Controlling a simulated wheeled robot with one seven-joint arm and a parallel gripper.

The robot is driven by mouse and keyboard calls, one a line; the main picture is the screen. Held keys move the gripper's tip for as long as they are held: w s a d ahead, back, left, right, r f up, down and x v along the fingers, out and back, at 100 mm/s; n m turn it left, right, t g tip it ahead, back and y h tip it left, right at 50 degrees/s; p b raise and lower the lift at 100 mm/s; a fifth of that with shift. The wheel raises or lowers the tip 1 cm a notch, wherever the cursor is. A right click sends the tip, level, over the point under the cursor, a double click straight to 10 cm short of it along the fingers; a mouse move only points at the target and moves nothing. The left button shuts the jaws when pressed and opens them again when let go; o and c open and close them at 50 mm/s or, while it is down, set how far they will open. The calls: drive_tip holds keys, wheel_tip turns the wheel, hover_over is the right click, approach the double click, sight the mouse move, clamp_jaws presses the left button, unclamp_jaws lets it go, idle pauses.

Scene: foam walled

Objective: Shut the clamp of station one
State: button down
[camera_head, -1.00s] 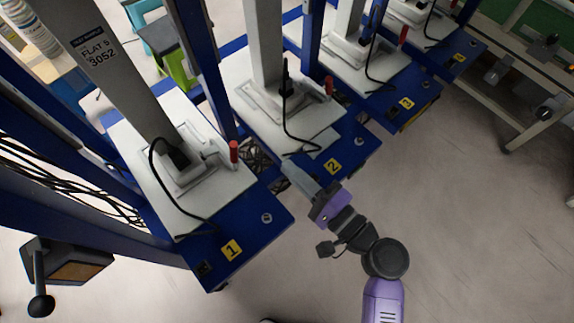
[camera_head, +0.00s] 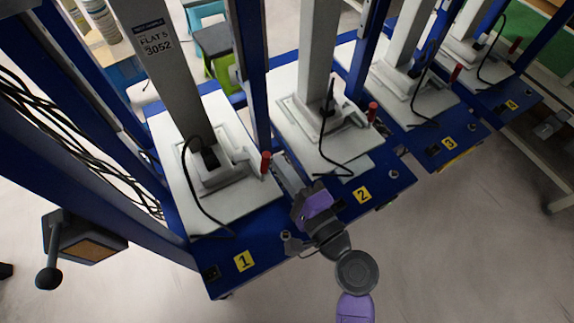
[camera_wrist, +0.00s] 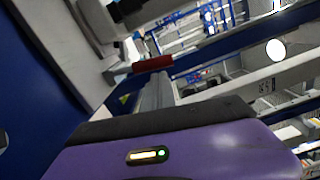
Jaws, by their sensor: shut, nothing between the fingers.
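Station one, marked by a yellow "1" label (camera_head: 243,261), has a white plate (camera_head: 245,205) on a blue base. Its clamp (camera_head: 242,160) is grey-white with a red handle (camera_head: 265,163) standing upright at its right end. My gripper (camera_head: 279,163) is shut and empty, its grey fingers just to the right of the red handle. In the wrist view the red handle (camera_wrist: 152,64) lies across the picture just beyond the fingertips (camera_wrist: 158,78). I cannot tell whether they touch.
Station two (camera_head: 362,194) and its red handle (camera_head: 372,112) stand close to the right of my gripper. A blue upright post (camera_head: 254,80) rises behind the handle. A black cable (camera_head: 195,180) loops over station one's plate. Open floor lies in front.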

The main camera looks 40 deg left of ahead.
sight(263, 163)
drive_tip(key=n, duration=0.1)
drive_tip(key=s+n+b, duration=0.2)
drive_tip(key=shift+a+r, duration=0.25)
drive_tip(key=shift+a, duration=0.15)
drive_tip(key=shift+s+a+r+n, duration=0.2)
drive_tip(key=shift+s+n, duration=0.2)
drive_tip(key=shift+n, duration=0.5)
